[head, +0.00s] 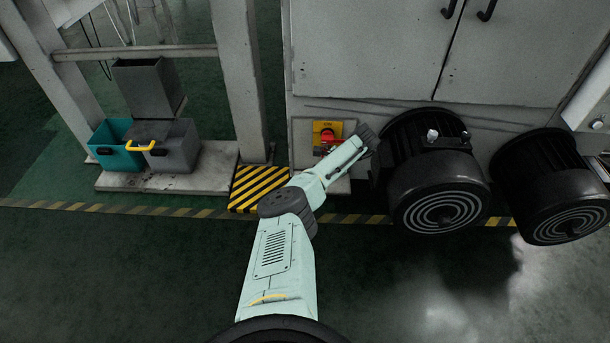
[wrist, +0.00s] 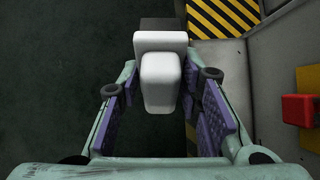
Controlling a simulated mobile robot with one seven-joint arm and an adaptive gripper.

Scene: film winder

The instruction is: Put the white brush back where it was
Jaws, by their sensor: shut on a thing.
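The white brush (wrist: 160,82) is between the purple finger pads of my gripper (wrist: 161,92) in the wrist view. Its white handle points toward my palm, and its wide white head with a dark end lies beyond the fingertips. My gripper is shut on it. In the head view, my gripper (head: 352,150) is in front of the grey cabinet, left of the black motor. The brush is hard to make out there, with my gripper around it. I cannot tell from these views which spot the brush came from.
A red emergency knob on a yellow plate (head: 327,128) is close to my gripper; its red part also shows in the wrist view (wrist: 299,110). Black motors (head: 440,185) stand to the right. A teal bin (head: 112,145) and grey bin (head: 174,150) stand left. Dark floor is clear.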

